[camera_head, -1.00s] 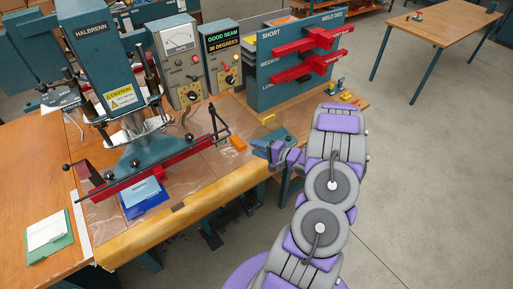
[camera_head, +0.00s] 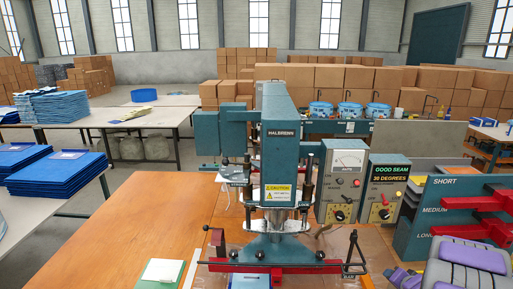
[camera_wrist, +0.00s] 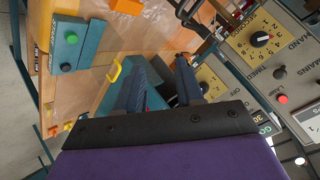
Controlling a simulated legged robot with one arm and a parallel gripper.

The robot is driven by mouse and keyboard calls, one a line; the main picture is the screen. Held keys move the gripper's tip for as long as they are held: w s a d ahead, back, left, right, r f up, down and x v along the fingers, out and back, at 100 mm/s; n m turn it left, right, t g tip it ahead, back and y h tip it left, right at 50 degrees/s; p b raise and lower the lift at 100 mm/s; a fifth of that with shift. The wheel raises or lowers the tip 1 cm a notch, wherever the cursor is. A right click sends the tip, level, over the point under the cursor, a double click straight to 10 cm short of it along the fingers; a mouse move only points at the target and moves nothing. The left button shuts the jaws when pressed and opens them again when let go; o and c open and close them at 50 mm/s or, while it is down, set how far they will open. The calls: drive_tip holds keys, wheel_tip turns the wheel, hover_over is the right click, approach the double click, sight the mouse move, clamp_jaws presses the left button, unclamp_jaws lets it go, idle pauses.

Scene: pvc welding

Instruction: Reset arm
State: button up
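My arm (camera_head: 470,262) shows at the lower right of the head view, with purple and grey links folded near the bench edge. My gripper (camera_wrist: 162,68) is in the wrist view, with its two dark fingers apart and nothing seen held between them. The fingers are over the wooden bench, beside the control panel. In the head view the gripper is largely cut off by the bottom edge.
The welding press (camera_head: 278,165) stands on the bench, with a red bar (camera_head: 275,267) at its base. Control boxes (camera_head: 342,180) and a die rack (camera_head: 450,207) with red dies stand right of it. The wrist view shows a button box (camera_wrist: 66,45) and an orange block (camera_wrist: 127,6).

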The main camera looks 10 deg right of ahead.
drive_tip(key=s+a+r+n+g+h+b, duration=0.1)
drive_tip(key=s+a+r+n+g, duration=0.15)
drive_tip(key=a+r, duration=0.35)
drive_tip(key=s+a+r+n+g+h+b, duration=0.1)
drive_tip(key=s+a+r+g+b, duration=0.2)
drive_tip(key=a, duration=0.6)
drive_tip(key=s+a+n+g+y+b, duration=0.1)
drive_tip(key=s+a+n+g+y, duration=0.4)
drive_tip(key=s+a, duration=2)
drive_tip(key=a+n+g, duration=0.1)
drive_tip(key=a+n, duration=0.1)
drive_tip(key=n, duration=0.1)
drive_tip(key=shift+s+a+r, duration=0.15)
drive_tip(key=shift+s+r, duration=0.1)
drive_tip(key=shift+r, duration=0.15)
drive_tip(key=shift+n, duration=0.25)
